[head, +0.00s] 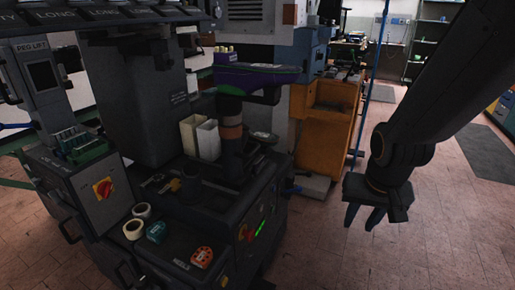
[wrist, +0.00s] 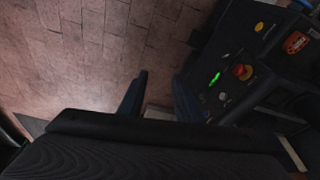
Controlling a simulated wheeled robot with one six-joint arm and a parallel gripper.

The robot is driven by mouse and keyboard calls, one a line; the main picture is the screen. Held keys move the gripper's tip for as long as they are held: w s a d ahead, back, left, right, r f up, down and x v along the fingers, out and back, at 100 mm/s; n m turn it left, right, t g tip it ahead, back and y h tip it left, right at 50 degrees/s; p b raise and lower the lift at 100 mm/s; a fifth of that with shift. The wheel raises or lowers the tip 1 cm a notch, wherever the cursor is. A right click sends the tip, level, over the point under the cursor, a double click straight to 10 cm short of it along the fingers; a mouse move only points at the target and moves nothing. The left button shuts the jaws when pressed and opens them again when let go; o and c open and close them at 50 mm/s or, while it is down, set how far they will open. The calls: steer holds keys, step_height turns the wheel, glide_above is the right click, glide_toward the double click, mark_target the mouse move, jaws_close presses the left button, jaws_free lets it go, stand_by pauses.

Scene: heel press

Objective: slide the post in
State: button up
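The heel press (head: 140,100) is a dark machine on the left of the head view. A dark upright post (head: 231,155) with a brown-orange band stands on its bed, with a purple and black shoe-shaped piece (head: 258,76) on top. I cannot tell how far in the post sits. My gripper (head: 362,219) hangs over the floor to the right of the press, well apart from the post, fingers pointing down. The post is not in the wrist view.
The press front carries a red knob and green light (wrist: 215,79). Tape rolls (head: 134,228) and a red-orange item (head: 202,257) lie on its front ledge. An orange cabinet (head: 325,130) stands behind. The tiled floor around my gripper is clear.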

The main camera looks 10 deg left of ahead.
steer(key=w+a+f+m+t+b, duration=0.1)
steer(key=w+f+t+b, duration=0.1)
steer(key=w, duration=0.3)
steer(key=w+a+f+m+t+b, duration=0.1)
steer(key=w+a+f+t, duration=0.1)
steer(key=w, duration=0.3)
steer(key=m+t+y+b, duration=0.65)
steer(key=y+b, duration=0.55)
steer(key=y, duration=0.3)
glide_toward(253, 149)
steer(key=x, duration=0.2)
steer(key=shift+n, duration=0.45)
steer(key=x, duration=0.5)
steer(key=b+x, duration=0.1)
steer(key=x, duration=0.2)
steer(key=shift+f, duration=0.4)
steer(key=shift+c, duration=0.3)
jaws_close()
